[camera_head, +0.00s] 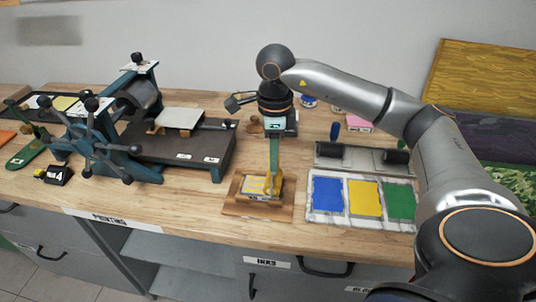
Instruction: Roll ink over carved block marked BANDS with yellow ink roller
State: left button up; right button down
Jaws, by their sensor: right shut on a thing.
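My right gripper (274,150) points down from the arm that comes in from the right, over the middle of the bench. It is shut on the ink roller, whose upright green part (274,155) shows; the roller's lower end is small and partly hidden. Directly below is a carved block (256,186) with yellow on its top, lying on a brown wooden board (240,208). The roller's end is at the block's right part; I cannot tell whether it touches. The BANDS mark is not readable. My left gripper is not in view.
To the right lies an ink slab (309,213) with blue, yellow and green patches. Behind it is a rack (362,160) with dark rollers. A printing press (178,145) with a spoked wheel stands at the left. The bench's front edge runs just below the board.

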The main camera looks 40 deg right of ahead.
jog(key=shift+s+d, duration=0.6)
jog(key=shift+s, duration=0.05)
jog(key=shift+w+a+r, duration=0.1)
jog(key=shift+w+a, duration=0.5)
jog(key=shift+w, duration=0.05)
jog(key=w+a+p, duration=0.2)
jog(key=w+a, duration=0.2)
jog(key=w, duration=0.1)
jog(key=shift+w+a, duration=0.4)
dwell(0.4)
notch_tip(320, 180, up, 7)
jog(key=p, duration=0.5)
